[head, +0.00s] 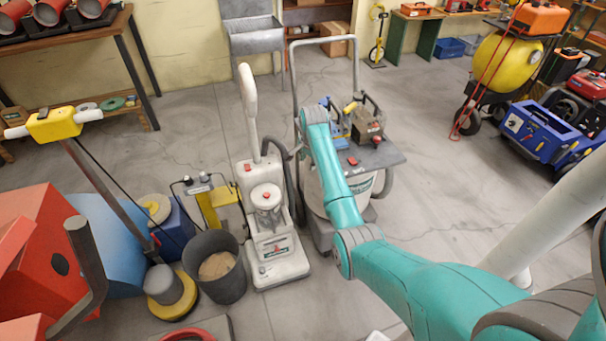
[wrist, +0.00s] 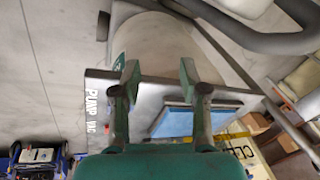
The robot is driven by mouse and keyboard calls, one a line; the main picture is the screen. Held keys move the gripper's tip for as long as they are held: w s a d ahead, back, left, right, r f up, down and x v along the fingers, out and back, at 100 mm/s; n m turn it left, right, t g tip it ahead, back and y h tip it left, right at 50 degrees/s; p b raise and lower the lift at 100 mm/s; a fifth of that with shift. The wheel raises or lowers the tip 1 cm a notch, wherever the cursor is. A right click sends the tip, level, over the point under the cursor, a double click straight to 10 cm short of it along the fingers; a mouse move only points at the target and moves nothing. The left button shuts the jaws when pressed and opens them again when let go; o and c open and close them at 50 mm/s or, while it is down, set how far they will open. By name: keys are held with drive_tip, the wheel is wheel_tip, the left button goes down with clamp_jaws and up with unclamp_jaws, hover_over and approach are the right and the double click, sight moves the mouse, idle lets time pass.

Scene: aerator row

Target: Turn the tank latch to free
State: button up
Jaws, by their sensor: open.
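The tank latch cannot be made out for certain in either view. A grey-white tank machine (head: 318,205) stands at the centre of the head view, partly hidden by my arm, with a grey top plate (head: 388,158) and a red part (head: 352,161) on it. In the wrist view a pale tank (wrist: 165,45) lies beyond the fingers, beside a grey plate (wrist: 95,103) lettered "PUMP VAC" with a blue pad (wrist: 187,121). My gripper (wrist: 158,76) is open, with nothing visible between its fingers. Whether the fingers touch the plate cannot be told.
A white upright cleaner (head: 283,258) and a dark bucket (head: 220,285) stand left of the tank machine. A dark hose (wrist: 250,38) crosses the upper right of the wrist view. A tall handle frame (head: 294,75) rises behind the machine. Floor to its right is largely clear.

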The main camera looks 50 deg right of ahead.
drive_tip(key=shift+n+t, duration=0.3)
drive_tip(key=shift+n, duration=0.2)
drive_tip(key=shift+s+a+f, duration=0.15)
drive_tip(key=shift+a+f, duration=0.7)
drive_tip(key=shift+f, duration=0.15)
drive_tip(key=shift+s+a+f, duration=0.1)
drive_tip(key=shift+a+f, duration=0.7)
drive_tip(key=shift+f, duration=0.15)
